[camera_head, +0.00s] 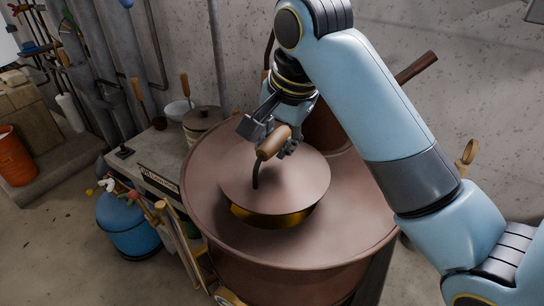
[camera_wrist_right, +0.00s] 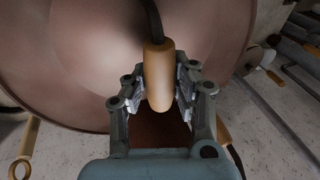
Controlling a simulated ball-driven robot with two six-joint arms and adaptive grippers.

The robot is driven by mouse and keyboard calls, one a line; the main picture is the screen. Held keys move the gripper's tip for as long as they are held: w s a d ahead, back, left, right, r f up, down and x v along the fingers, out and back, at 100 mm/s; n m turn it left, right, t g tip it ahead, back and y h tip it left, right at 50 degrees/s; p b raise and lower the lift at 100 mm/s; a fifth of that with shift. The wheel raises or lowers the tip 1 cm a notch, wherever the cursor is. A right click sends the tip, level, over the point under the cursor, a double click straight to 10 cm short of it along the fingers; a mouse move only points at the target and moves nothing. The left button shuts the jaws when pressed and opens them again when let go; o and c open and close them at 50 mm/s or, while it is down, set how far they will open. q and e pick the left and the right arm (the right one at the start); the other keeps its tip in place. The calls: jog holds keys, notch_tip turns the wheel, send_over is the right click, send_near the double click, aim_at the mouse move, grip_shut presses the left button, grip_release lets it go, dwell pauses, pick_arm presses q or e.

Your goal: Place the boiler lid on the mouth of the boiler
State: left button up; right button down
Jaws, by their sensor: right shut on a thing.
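The boiler (camera_head: 355,215) is a wide copper vessel in the middle of the head view. The boiler lid (camera_head: 300,183) is a round copper disc with a wooden handle on a dark curved stem. My right gripper (camera_head: 274,139) is shut on this handle, which also shows between the fingers in the right wrist view (camera_wrist_right: 158,75). The lid is over the boiler's mouth (camera_head: 285,220) and hides most of it. A golden strip of the mouth shows below the lid's near edge; the lid looks slightly raised there. My left gripper is not in view.
A lidded pot (camera_head: 203,121) and a white bowl (camera_head: 177,109) stand on a bench left of the boiler. A blue gas bottle (camera_head: 130,225) stands on the floor at left. A copper pipe (camera_head: 416,67) rises behind my right arm. Pipes line the wall.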

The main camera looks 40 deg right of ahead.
aim_at(272, 166)
jog(key=shift+w+a+f, duration=0.15)
jog(key=shift+w+a, duration=0.05)
notch_tip(272, 166, down, 3)
jog(key=shift+s+d+f+p, duration=0.1)
jog(key=shift+p, duration=0.25)
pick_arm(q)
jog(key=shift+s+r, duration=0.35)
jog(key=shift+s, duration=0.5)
pick_arm(e)
jog(key=shift+f, duration=0.35)
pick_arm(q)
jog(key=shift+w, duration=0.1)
pick_arm(e)
jog(key=shift+f, duration=0.35)
jog(key=shift+f, duration=0.15)
jog(key=c, duration=1.1)
grip_release()
